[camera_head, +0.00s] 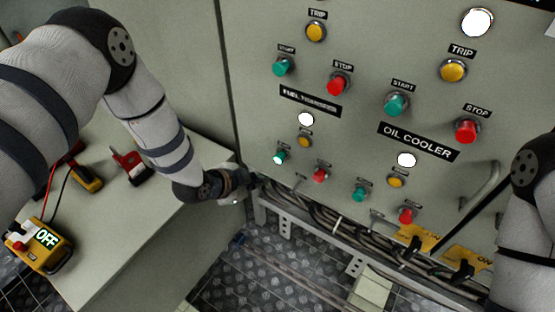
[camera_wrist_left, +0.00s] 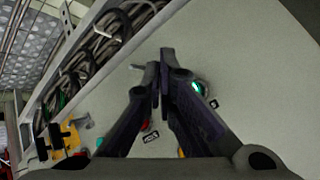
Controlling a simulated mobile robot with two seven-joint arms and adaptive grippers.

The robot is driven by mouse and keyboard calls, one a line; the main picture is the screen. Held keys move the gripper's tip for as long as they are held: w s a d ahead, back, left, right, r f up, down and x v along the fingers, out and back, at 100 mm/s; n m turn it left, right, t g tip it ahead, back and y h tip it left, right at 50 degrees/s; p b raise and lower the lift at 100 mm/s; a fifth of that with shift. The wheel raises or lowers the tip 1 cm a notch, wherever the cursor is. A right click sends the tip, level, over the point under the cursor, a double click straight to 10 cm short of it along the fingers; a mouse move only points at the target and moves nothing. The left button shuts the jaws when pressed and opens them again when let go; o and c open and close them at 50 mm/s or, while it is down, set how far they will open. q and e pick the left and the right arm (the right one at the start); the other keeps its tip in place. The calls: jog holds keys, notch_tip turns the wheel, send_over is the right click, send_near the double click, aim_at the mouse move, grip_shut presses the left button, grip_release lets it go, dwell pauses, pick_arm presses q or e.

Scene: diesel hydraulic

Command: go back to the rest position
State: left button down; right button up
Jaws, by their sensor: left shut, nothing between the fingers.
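My left gripper (camera_head: 252,181) is shut and empty. It is at the lower left of the grey control panel (camera_head: 355,120), below and left of a lit green button (camera_head: 279,157). Its two dark fingers meet in the left wrist view (camera_wrist_left: 161,78), with the lit green button (camera_wrist_left: 198,88) just right of them. I cannot tell whether the fingertips touch the panel. Part of my right arm (camera_head: 535,235) shows at the right edge; its gripper is out of view.
Cables (camera_head: 340,222) run below the panel. A handle (camera_head: 483,185) juts out near my right arm. Checkered floor (camera_head: 260,275) lies below.

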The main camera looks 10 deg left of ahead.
dwell(0.4)
pick_arm(q)
jog(key=s+a+f+n+g+y, duration=0.1)
jog(key=s+f+n+g, duration=0.25)
jog(key=s, duration=0.85)
jog(key=s+a+f+n+g+y, duration=0.1)
jog(key=s+f+n+g, duration=0.2)
jog(key=s, duration=0.9)
jog(key=s+a+r+n+g, duration=0.1)
jog(key=s+n, duration=0.1)
jog(key=s, duration=0.4)
jog(key=s+a+r+n+g+y, duration=0.1)
jog(key=s+r+n, duration=0.1)
jog(key=s, duration=0.4)
jog(key=s+a+r+n+g+p, duration=0.1)
jog(key=s+a+n+g, duration=0.1)
jog(key=s, duration=0.4)
jog(key=shift+s+r+y, duration=0.15)
jog(key=shift+r+y, duration=0.1)
jog(key=shift+y, duration=0.15)
jog(key=shift+a+n, duration=0.1)
jog(key=shift+n, duration=0.15)
